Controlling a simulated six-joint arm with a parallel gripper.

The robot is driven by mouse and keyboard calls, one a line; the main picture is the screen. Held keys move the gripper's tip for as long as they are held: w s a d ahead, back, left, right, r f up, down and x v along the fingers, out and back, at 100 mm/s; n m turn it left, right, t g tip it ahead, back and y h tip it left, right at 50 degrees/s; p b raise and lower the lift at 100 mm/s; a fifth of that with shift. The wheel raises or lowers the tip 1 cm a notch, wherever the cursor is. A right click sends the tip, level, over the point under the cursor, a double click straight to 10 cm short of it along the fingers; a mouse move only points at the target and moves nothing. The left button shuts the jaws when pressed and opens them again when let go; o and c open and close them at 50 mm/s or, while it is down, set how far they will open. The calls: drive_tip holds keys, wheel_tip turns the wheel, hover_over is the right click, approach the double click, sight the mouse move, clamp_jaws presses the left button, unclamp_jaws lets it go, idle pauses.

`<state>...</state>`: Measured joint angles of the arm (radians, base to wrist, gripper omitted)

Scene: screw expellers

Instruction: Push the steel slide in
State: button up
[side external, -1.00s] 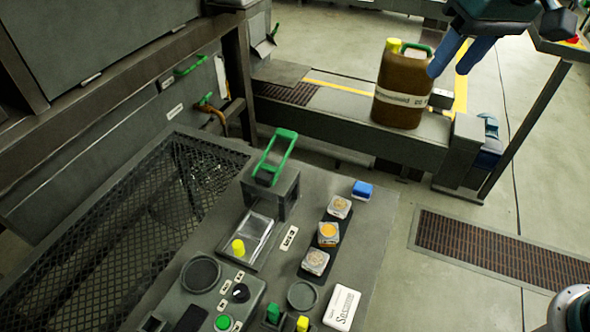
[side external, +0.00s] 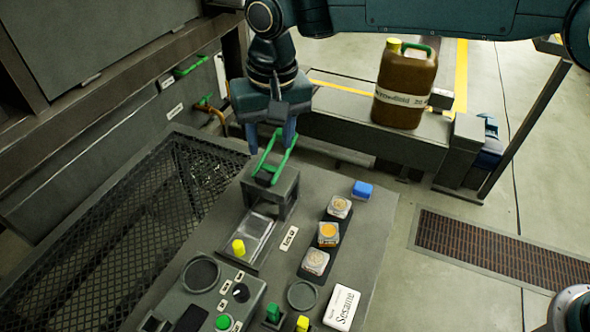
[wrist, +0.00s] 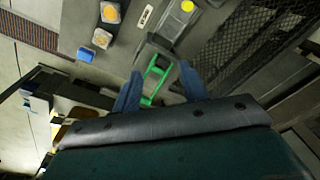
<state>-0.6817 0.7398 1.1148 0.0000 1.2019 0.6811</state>
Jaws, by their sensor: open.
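What looks like the steel slide (side external: 258,228) is a flat, shiny plate in a dark frame on the grey bench, with a yellow knob (side external: 238,247) at its near end. Its far end meets a small grey stand (side external: 284,192) that carries a green looped handle (side external: 281,158). My gripper (side external: 270,143) is open and points down at the green handle, beyond the slide. In the wrist view my blue fingers (wrist: 160,76) are spread to either side of the green handle (wrist: 153,80); contact cannot be told. The yellow knob also shows at the top of the wrist view (wrist: 187,6).
Several small sample boxes (side external: 328,234) stand in a row right of the slide, with a blue block (side external: 362,190) beyond them. A control panel (side external: 205,310) with dials and buttons is at the near left. A brown jug (side external: 405,88) stands on a rear ledge.

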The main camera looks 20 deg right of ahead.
hover_over(237, 244)
wheel_tip(237, 244, down, 10)
drive_tip(key=shift+f+g+h, duration=0.15)
drive_tip(key=shift+g+h, duration=0.15)
drive_tip(key=shift+g, duration=0.1)
wheel_tip(237, 244, down, 14)
drive_tip(key=shift+r, duration=0.1)
drive_tip(key=shift+c, duration=0.2)
